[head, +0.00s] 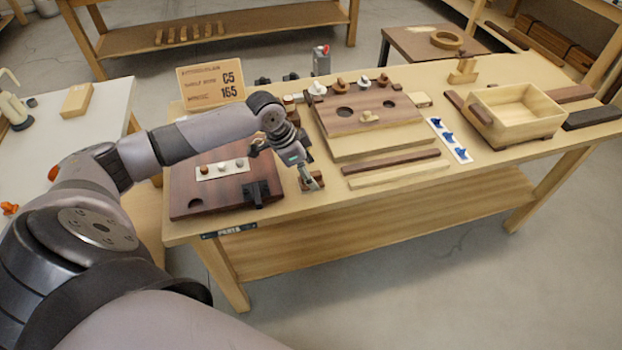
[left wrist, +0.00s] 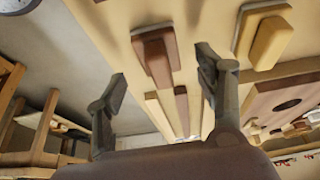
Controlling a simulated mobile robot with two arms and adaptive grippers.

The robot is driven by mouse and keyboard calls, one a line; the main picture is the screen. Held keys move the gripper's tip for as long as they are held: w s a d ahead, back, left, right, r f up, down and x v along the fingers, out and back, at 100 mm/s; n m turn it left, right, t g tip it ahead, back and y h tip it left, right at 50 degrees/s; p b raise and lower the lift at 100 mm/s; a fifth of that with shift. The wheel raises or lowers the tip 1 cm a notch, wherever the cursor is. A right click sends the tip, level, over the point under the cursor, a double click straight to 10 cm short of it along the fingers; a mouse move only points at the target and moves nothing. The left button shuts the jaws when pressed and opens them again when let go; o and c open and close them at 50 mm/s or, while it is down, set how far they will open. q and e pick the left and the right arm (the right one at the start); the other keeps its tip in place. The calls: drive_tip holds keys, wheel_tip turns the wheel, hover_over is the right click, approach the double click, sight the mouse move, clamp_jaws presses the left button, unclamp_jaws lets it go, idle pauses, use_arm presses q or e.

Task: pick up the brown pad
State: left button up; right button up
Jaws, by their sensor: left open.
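In the head view my left gripper (head: 309,179) points down near the bench's front edge, right of the dark red-brown board. There the gripper largely hides the spot with the pad. I cannot tell how high the fingertips are above it. My right gripper does not show.
A dark board (head: 225,205) with a black clamp lies left of the gripper. Long brown (head: 390,161) and pale (head: 400,174) strips lie to the right. A board with holes (head: 365,112) stands behind them, and a wooden box (head: 515,115) is further right. A sign (head: 212,84) stands behind the arm.

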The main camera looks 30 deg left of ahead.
sight(311, 174)
use_arm(q)
drive_tip(key=shift+x, duration=1.15)
drive_tip(key=c, duration=1.3)
drive_tip(key=shift+o, duration=0.2)
drive_tip(key=shift+r, duration=0.15)
wheel_tip(311, 174, up, 20)
drive_tip(key=o, duration=0.6)
clamp_jaws()
